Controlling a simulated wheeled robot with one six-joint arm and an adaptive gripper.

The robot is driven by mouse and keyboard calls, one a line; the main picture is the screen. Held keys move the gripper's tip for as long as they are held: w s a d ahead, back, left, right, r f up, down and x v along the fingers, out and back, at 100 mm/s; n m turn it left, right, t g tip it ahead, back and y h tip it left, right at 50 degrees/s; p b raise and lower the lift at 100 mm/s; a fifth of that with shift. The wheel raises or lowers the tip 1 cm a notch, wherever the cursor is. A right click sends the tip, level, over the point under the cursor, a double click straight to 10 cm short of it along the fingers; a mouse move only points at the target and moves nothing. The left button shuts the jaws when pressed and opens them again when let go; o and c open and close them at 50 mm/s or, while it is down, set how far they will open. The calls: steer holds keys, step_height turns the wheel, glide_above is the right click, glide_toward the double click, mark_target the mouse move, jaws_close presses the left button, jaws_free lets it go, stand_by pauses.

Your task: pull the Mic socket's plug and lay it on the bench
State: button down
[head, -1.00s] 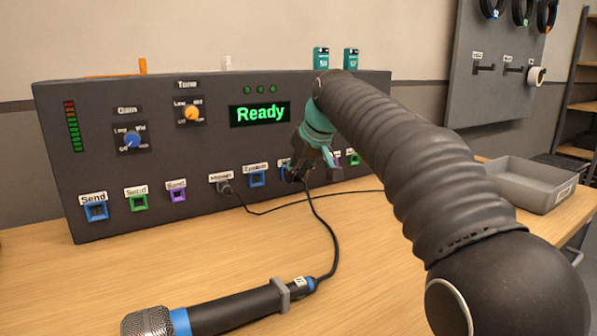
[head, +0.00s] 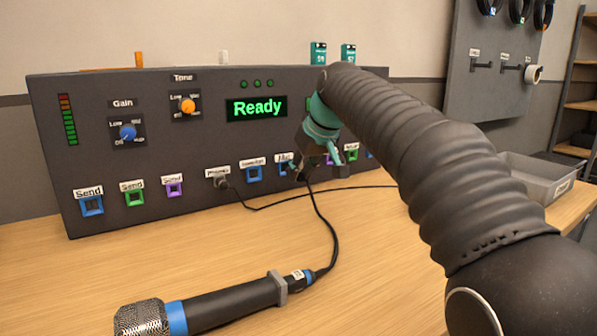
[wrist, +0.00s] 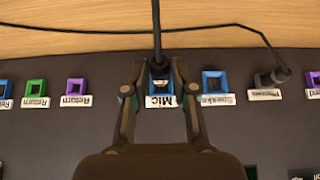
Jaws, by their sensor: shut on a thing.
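The Mic socket (head: 284,168) is a blue-framed square low on the dark panel, under a white "Mic" label (wrist: 166,101). My gripper (head: 300,174) is just in front of it in the head view. In the wrist view its two fingers are shut on the dark plug (wrist: 158,62), with the black cable (wrist: 157,25) running away from it. A bright tip shows at the socket in the wrist view; I cannot tell whether it is fully clear of the socket. The wooden bench (head: 270,235) spreads in front of the panel. The cable leads to a microphone (head: 225,304).
A second cable (head: 270,203) leaves the Phones socket (head: 222,179) and crosses the bench behind the Mic cable. Other coloured sockets flank the Mic one. A grey tray (head: 535,176) stands at the right. Bench between panel and microphone is mostly clear.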

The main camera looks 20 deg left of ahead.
steer(key=shift+s+d+b, duration=0.5)
steer(key=shift+s+d, duration=0.2)
steer(key=shift+d, duration=0.15)
